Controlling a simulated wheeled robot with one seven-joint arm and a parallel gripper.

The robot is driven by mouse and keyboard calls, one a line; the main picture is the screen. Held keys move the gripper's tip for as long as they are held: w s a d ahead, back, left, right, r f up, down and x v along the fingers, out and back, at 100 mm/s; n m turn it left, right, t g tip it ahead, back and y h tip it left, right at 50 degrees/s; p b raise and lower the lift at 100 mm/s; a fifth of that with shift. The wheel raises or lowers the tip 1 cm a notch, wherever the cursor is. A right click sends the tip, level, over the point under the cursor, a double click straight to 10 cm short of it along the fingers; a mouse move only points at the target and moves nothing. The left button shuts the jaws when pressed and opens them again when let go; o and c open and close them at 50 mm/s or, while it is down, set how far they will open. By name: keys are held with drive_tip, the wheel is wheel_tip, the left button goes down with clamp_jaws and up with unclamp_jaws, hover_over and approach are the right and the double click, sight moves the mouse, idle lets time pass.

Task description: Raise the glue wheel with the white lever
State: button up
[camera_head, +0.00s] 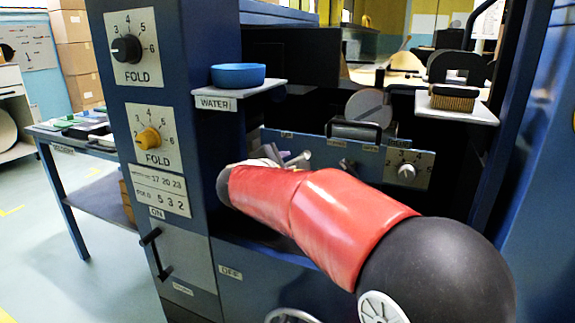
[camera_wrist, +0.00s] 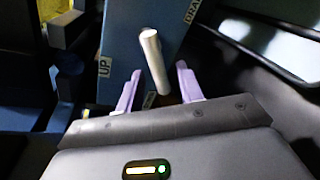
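The white lever (camera_wrist: 154,62) is a pale rod that stands out from a blue panel in the wrist view. My gripper (camera_wrist: 158,70) is open, with one pale lilac finger on each side of the lever. Gaps show between the lever and both fingers. A label reading UP (camera_wrist: 105,67) is on the panel left of the lever. In the head view my gripper (camera_head: 282,158) is at the blue panel, partly hidden by my red arm cover. A grey disc (camera_head: 368,106) above a dark roller stands behind the panel; I cannot tell if it is the glue wheel.
A blue bowl (camera_head: 238,76) stands on the WATER shelf, and a brush (camera_head: 453,98) is on the right shelf. A silver knob (camera_head: 406,172) is on the panel right of my gripper. The blue column with FOLD dials (camera_head: 149,138) stands close on the left.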

clamp_jaws()
